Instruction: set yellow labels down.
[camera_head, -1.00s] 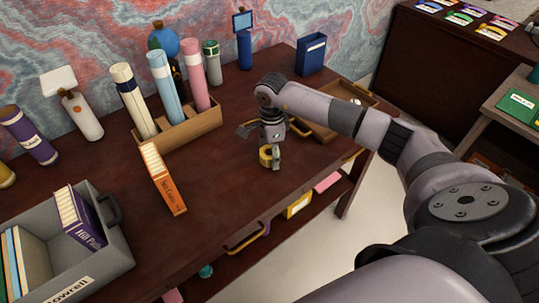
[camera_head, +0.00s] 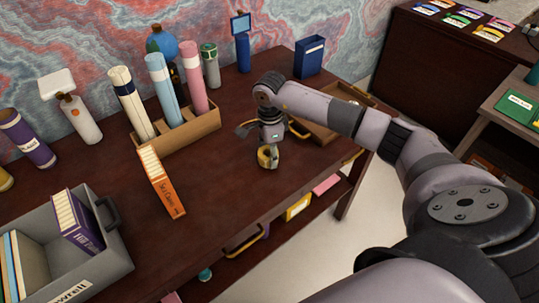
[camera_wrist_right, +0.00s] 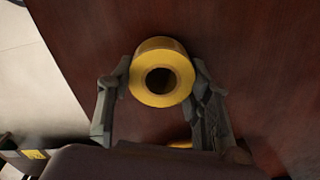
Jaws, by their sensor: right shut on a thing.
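The yellow labels are a yellow roll (camera_head: 266,157) with a dark round hole. It is at the desk's (camera_head: 225,185) surface near the front edge, right of the orange book. My right gripper (camera_head: 268,150) is shut on the roll, with one finger on each side of it. In the right wrist view the roll (camera_wrist_right: 162,72) sits between the two fingertips (camera_wrist_right: 160,85) above the dark red wood. I cannot tell whether the roll touches the desk. My left gripper is not in view.
A grey bin (camera_head: 105,262) stands front left. Desk around the roll is clear.

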